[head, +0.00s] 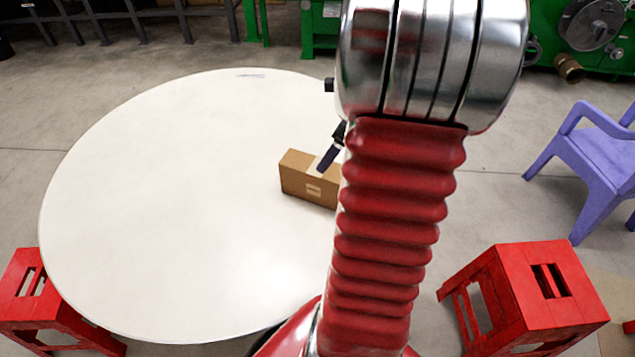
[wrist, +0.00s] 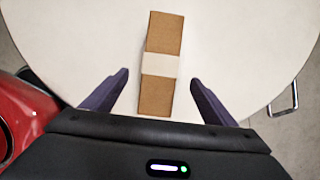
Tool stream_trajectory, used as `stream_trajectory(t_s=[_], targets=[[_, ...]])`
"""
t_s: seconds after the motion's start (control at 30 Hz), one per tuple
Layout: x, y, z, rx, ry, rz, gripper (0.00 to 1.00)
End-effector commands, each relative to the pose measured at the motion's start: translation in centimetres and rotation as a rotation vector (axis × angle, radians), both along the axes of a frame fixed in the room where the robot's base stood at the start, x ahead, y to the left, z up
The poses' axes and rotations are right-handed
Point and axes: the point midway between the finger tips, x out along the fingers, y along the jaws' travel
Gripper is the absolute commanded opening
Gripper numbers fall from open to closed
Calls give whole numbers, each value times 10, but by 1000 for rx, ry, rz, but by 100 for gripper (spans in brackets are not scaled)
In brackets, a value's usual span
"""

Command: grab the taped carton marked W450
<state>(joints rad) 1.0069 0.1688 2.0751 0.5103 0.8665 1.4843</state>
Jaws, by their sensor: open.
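A brown carton (head: 303,184) with a pale band of tape over its top and a small light label on its side stands on the round white table (head: 150,200). My arm hides its right part in the head view, and no marking is readable. In the wrist view the carton (wrist: 164,33) lies lengthwise, its near end between the finger lines. My gripper (wrist: 160,88) is open, with one dark finger on each side of the carton and white table showing in both gaps. One dark finger (head: 329,158) shows over the carton in the head view.
Red stools (head: 530,295) stand at the lower right and lower left of the table. A purple chair (head: 600,150) is at the right. Green machinery (head: 590,30) is at the back. The table's left side is clear.

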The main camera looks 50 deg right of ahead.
Motion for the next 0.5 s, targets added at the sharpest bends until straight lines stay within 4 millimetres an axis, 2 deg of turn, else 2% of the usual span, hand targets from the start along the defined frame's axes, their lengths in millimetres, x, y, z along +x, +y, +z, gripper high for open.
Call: stream_trajectory(t_s=[0.5], targets=[[26, 9, -66, 3, 2, 2, 80]])
